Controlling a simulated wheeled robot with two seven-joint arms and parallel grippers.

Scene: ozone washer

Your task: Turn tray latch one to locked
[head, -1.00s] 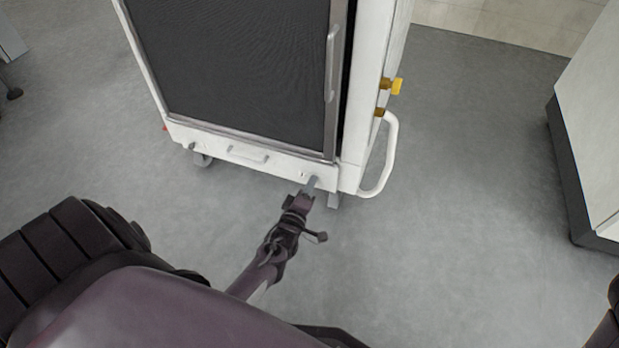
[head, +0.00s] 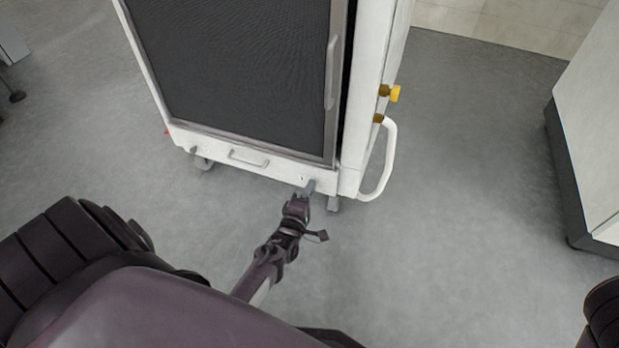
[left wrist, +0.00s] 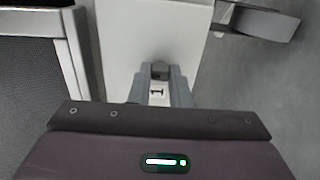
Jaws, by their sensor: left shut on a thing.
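The white washer cabinet (head: 180,137) has a strip along its bottom front with a small latch at each end. My left gripper (head: 308,188) is at the right end of this strip. In the left wrist view its two grey fingers (left wrist: 160,92) are shut on tray latch one, a small dark grey knob (left wrist: 159,69) beside a white label marked "1" (left wrist: 156,90). The fingers hide much of the latch, so its exact angle is hard to tell. The other latch (head: 193,150) is at the left end. My right gripper is not in view.
A pull handle (head: 248,158) sits mid-strip. The dark door panel (head: 240,75) is above. A white side rail (head: 389,160) and yellow knob (head: 395,93) stick out at the right. A white unit (head: 596,130) stands far right. The floor between is clear.

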